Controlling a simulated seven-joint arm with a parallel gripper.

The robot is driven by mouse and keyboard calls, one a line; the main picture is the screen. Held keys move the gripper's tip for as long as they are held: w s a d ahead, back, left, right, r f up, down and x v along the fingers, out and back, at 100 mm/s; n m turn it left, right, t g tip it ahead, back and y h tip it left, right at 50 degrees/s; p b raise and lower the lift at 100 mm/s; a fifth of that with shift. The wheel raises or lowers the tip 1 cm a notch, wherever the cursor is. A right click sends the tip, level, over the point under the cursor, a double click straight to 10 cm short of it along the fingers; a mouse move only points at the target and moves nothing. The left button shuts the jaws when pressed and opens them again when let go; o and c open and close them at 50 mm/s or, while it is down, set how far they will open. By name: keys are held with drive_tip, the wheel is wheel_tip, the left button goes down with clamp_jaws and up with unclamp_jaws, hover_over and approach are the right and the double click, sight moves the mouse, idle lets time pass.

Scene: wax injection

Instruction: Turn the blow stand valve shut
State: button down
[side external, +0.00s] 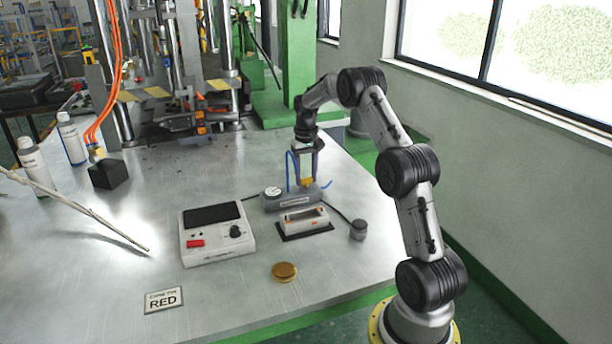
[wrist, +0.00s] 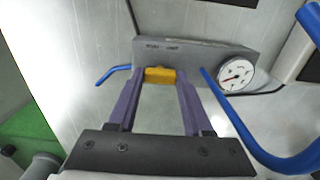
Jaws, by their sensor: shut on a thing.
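The blow stand (side external: 285,202) is a grey block lying on the metal table, with a round white dial gauge on its left end. In the wrist view the stand (wrist: 205,58) shows the gauge (wrist: 236,75) at right and blue hoses. Its yellow valve handle (side external: 307,182) is on top; the handle also shows in the wrist view (wrist: 160,74). My gripper (side external: 306,176) points down over the stand. Its purple fingers (wrist: 158,82) are on either side of the yellow handle and shut on it. The valve body under the handle is mostly hidden.
In front of the stand is a small fixture (side external: 304,222) on a dark base. A control box (side external: 215,235) stands left, a dark knob-like cylinder (side external: 358,230) right, a brass disc (side external: 284,272) in front.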

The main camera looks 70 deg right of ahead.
drive_tip(key=shift+r, duration=0.1)
idle(0.3)
drive_tip(key=shift+c, duration=1.6)
unclamp_jaws()
wheel_tip(320, 180, up, 14)
